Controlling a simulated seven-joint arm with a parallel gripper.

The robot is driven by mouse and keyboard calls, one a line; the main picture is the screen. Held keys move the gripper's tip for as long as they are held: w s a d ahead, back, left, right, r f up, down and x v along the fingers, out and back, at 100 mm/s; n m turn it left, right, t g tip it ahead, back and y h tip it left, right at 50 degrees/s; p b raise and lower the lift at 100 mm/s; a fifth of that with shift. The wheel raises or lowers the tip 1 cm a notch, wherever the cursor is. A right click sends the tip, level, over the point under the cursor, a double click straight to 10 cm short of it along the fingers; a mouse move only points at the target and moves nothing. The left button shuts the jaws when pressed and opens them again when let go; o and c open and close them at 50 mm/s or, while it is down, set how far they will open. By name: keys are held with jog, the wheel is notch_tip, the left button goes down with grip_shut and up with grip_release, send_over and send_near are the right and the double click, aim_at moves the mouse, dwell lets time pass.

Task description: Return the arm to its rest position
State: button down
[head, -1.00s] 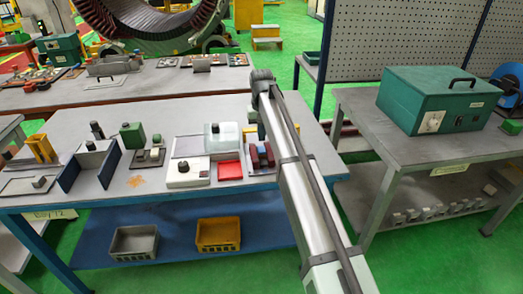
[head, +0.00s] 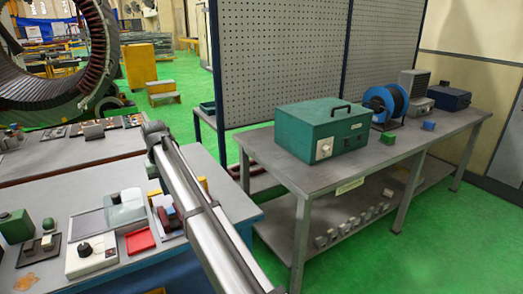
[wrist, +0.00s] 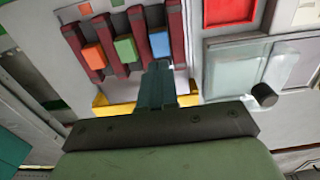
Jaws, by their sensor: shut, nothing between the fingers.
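My gripper (wrist: 158,85) points down in the wrist view, with its two teal fingers together and nothing between them. Its tips show over the near edge of a rack with dark red dividers (wrist: 128,40), beside the blue block. An orange block (wrist: 93,55), a green block (wrist: 125,48) and a blue block (wrist: 159,43) sit between the dividers. I cannot tell how high the tips are above the rack. In the head view my arm reaches across the workbench's right end and mostly hides the gripper and part of the rack.
A red tray (head: 139,240), a white box with a black knob (head: 92,254) and a clear-lidded case (head: 125,208) stand left of the rack. A grey table (head: 290,178) with a green case (head: 322,130) and a blue reel (head: 384,105) stands right. Green floor lies between and beyond.

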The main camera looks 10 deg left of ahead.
jog(key=w+d+f+m+t+y, duration=0.1)
jog(key=w+d+f+m+y, duration=0.2)
jog(key=w+d, duration=0.8)
jog(key=w+d+f+m+t, duration=0.15)
jog(key=w+d+f, duration=0.25)
jog(key=w+d, duration=0.75)
jog(key=d+f+m+g, duration=0.1)
jog(key=d+f, duration=0.6)
jog(key=f, duration=0.2)
jog(key=d+f+m+g, duration=0.1)
jog(key=d+f+m, duration=0.1)
jog(key=d+f, duration=0.6)
jog(key=s+d+f+g+h, duration=0.1)
jog(key=s+d+f, duration=0.8)
jog(key=s+f, duration=0.35)
jog(key=s+d+f+g+h, duration=0.1)
jog(key=s+d+f+g, duration=0.1)
jog(key=s+d+f, duration=0.85)
jog(key=s+d+f+g, duration=0.1)
jog(key=s+d+f, duration=0.2)
jog(key=s, duration=1)
jog(key=s+d+f+m+g, duration=0.1)
jog(key=s+d+f, duration=0.3)
jog(key=s, duration=0.9)
jog(key=s+d+f+g+h, duration=0.1)
jog(key=s+d+f+g, duration=0.1)
jog(key=s, duration=1.1)
notch_tip(320, 180, down, 2)
jog(key=shift+d+f, duration=0.1)
jog(key=shift+d, duration=0.55)
